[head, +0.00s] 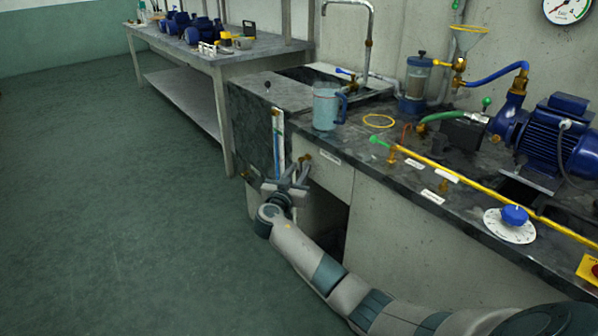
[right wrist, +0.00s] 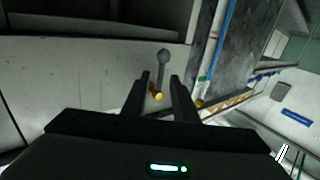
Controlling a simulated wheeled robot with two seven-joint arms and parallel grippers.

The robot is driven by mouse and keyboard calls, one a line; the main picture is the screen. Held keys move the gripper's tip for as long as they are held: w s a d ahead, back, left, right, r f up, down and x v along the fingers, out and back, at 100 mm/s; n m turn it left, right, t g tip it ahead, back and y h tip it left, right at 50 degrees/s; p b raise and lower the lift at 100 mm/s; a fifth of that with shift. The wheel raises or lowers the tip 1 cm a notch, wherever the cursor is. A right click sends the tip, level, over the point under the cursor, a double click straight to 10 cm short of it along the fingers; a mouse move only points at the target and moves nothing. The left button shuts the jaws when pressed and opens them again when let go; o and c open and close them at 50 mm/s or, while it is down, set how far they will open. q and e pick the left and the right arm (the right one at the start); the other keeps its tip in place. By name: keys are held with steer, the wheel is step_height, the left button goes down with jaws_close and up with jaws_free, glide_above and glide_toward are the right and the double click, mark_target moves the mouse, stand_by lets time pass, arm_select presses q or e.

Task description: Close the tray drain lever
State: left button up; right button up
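The drain lever (right wrist: 162,66) shows in the right wrist view as a grey rod with a round knob on a brass fitting (right wrist: 157,96). A small brass fitting (head: 305,158) shows on the bench front in the head view, below the worktop edge. My right gripper (head: 294,174) is close in front of this bench front, its fingers apart. In the right wrist view the open fingers (right wrist: 162,80) stand on either side of the lever's line, and the knob shows beyond their tips. I cannot tell whether they touch the lever. My left gripper is not in view.
A blue-and-white strip (head: 279,138) runs down the bench end near my right gripper. A blue jug (head: 326,106) stands on the worktop above. A yellow pipe (head: 470,182) and a blue pump (head: 555,135) are to the right. The floor at left is clear.

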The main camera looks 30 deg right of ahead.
steer(key=shift+w+d, duration=0.15)
steer(key=shift+d, duration=0.05)
jaws_close()
stand_by(1.4)
